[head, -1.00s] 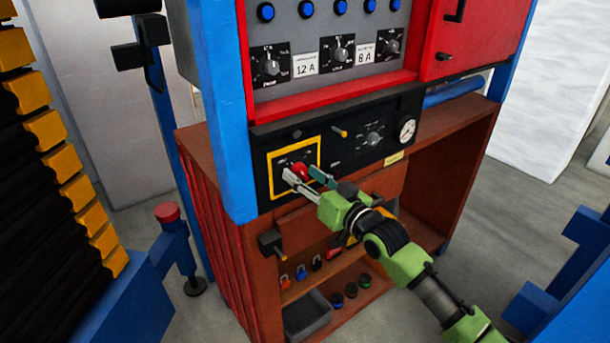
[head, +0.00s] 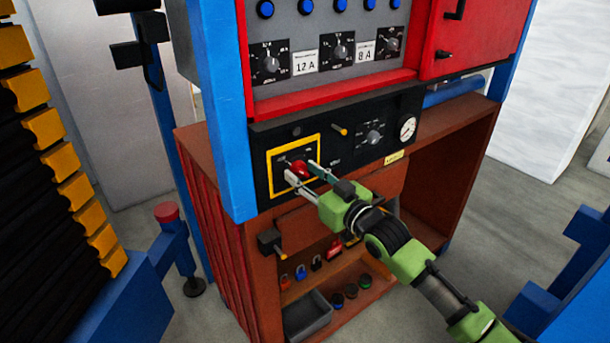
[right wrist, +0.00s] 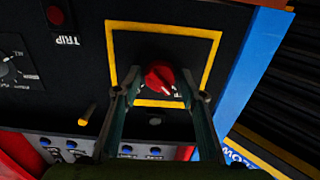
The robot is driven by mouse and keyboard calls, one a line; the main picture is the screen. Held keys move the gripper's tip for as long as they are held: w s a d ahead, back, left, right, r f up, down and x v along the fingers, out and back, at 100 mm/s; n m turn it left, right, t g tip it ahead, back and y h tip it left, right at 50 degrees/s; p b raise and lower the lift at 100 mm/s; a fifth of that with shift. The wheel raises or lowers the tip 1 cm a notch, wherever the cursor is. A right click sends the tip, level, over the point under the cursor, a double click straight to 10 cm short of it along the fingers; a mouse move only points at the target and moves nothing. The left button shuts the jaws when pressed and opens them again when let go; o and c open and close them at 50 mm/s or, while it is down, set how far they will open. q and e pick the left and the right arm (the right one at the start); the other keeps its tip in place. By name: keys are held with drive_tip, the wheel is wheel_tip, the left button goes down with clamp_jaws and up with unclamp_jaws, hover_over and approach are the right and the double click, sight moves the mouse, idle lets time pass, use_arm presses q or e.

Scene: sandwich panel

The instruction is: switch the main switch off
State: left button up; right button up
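The main switch is a red rotary knob (head: 299,168) inside a yellow square frame (head: 271,179) on the black panel (head: 350,153). The knob (right wrist: 159,75) also shows in the right wrist view, with a small white mark near its edge. My right gripper (head: 302,171) is at the knob with one finger on each side of it. In the right wrist view my right gripper (right wrist: 162,78) has its fingers apart, with gaps visible between them and the knob. The labels around the knob are partly hidden or too small to read. My left gripper is not in view.
A yellow-tipped peg (head: 339,130), a selector dial (head: 374,138) and a round gauge (head: 407,129) are on the same panel. A red TRIP button (right wrist: 56,15) shows in the right wrist view. Below are several padlocks and a grey bin (head: 307,318). A blue post (head: 212,110) stands left.

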idle(0.3)
drive_tip(key=v, duration=1.2)
